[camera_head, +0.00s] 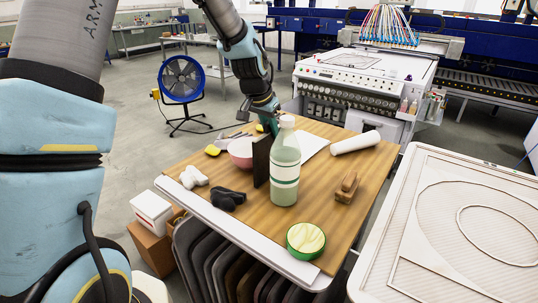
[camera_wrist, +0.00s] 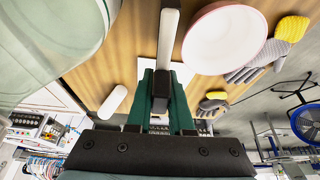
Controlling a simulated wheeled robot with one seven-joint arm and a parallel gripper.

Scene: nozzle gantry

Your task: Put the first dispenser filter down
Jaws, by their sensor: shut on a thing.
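A thin dark panel, which I take to be the dispenser filter (camera_head: 261,160), stands upright over the table behind the green-and-white bottle (camera_head: 285,172). My gripper (camera_head: 266,118) is above it, pointing down. In the wrist view, my gripper (camera_wrist: 161,78) is shut on the filter (camera_wrist: 168,38), which shows nearly edge-on as a narrow strip with a pale end. The bottle hides the filter's right side. I cannot tell whether its lower edge touches the table.
The wooden table (camera_head: 318,222) also bears a pink bowl (camera_head: 240,152) close to the filter, a white roll (camera_head: 355,142), a wooden brush (camera_head: 347,186), a green bowl (camera_head: 305,240) and white and black gloves (camera_head: 227,198). Bare wood shows in front of the bottle.

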